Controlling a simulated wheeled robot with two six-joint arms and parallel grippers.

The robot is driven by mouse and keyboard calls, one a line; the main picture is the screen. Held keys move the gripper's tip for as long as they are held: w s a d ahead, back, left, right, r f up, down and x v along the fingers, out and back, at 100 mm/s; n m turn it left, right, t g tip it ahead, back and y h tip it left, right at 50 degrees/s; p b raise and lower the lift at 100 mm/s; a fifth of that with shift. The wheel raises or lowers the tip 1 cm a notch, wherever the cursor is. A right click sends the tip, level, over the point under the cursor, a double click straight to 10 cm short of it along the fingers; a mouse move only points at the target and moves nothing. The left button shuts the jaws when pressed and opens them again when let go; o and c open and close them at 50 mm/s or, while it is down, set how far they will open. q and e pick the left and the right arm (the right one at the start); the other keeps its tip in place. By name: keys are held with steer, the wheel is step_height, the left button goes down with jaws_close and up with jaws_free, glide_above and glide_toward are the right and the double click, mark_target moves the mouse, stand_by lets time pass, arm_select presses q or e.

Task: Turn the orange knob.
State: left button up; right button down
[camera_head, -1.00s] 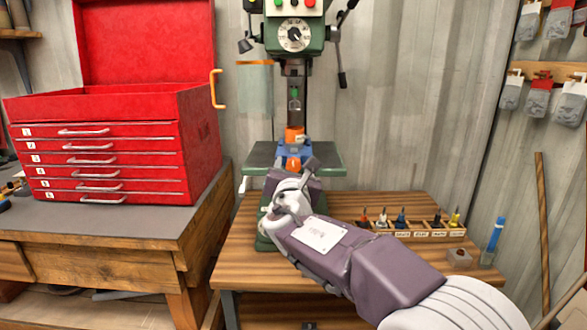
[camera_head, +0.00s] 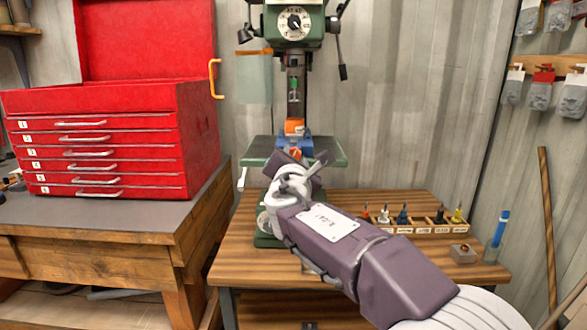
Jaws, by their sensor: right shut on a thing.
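The orange knob (camera_head: 296,153) shows as a small orange patch at the front of a blue vise (camera_head: 308,143) on the drill press table. My right arm comes in from the lower right, and my right gripper (camera_head: 296,162) is at the knob, shut on it. The gripper and wrist hide most of the knob, and the fingertips are hard to make out. An orange block (camera_head: 294,126) sits at the vise's top, below the drill chuck. My left gripper is not in view.
A red tool chest (camera_head: 110,98) is on the left bench. A rack of small tools (camera_head: 425,230), a small box (camera_head: 463,254) and a blue-capped tube (camera_head: 499,230) are on the right.

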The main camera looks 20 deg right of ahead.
steer(key=shift+f+m+b, duration=0.2)
steer(key=shift+m+b, duration=3.3)
steer(key=shift+m, duration=3)
steer(key=shift+f+m+b, duration=0.15)
steer(key=shift+m+b, duration=3.3)
steer(key=shift+m, duration=3.05)
steer(key=c, duration=0.9)
jaws_free()
steer(key=shift+c, duration=0.2)
